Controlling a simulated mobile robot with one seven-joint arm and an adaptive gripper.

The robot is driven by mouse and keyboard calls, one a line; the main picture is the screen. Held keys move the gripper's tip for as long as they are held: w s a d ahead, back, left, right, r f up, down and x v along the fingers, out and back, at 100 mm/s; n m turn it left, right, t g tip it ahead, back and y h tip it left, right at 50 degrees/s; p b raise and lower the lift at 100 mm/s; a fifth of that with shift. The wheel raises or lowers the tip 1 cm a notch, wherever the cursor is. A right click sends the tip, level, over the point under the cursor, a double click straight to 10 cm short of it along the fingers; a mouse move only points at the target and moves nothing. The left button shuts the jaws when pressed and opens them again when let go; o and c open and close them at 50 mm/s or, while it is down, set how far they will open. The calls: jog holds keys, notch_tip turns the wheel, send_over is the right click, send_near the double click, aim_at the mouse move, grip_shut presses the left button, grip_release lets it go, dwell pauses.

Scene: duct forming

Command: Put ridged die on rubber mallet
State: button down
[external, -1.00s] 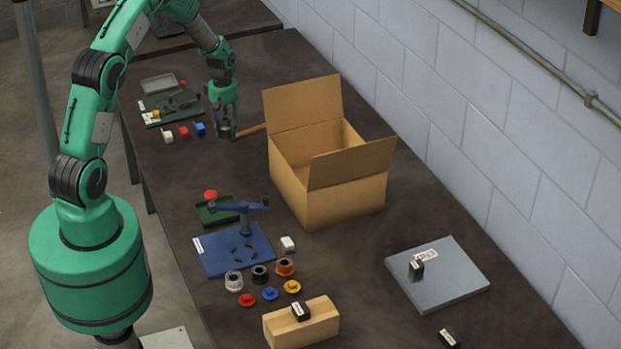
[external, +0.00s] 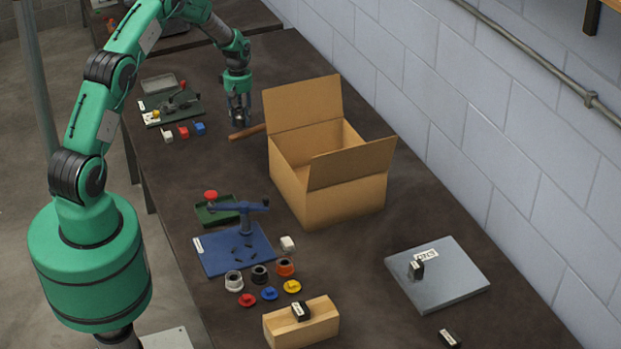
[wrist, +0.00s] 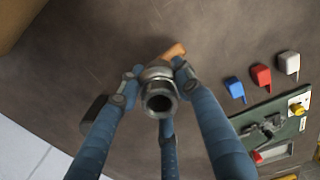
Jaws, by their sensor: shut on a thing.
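The ridged die, a grey metal piece with a round hole (wrist: 160,97), sits between the three blue-grey fingers of my gripper (wrist: 158,88) in the wrist view. My gripper (external: 239,112) is shut on it, over the table by the cardboard box. The rubber mallet lies on the table below; its wooden handle (external: 247,132) shows in the external view. In the wrist view the handle (wrist: 175,50) shows beyond the die, and a dark head (wrist: 94,110) shows at left. The die and fingers hide the middle of the mallet. I cannot tell whether the die touches it.
An open cardboard box (external: 335,202) stands right of my gripper, its flaps raised. Red, blue and white small blocks (external: 184,132) and a green board with a clamp (external: 170,108) lie left. A blue press (external: 236,246) stands nearer the camera. Bare table lies between.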

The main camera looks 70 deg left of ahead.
aim_at(244, 136)
jog(key=shift+f, duration=1.7)
jog(key=shift+f, duration=0.2)
jog(key=c, duration=1.2)
grip_release()
jog(key=shift+r, duration=0.1)
notch_tip(244, 136, up, 12)
jog(key=shift+r, duration=0.15)
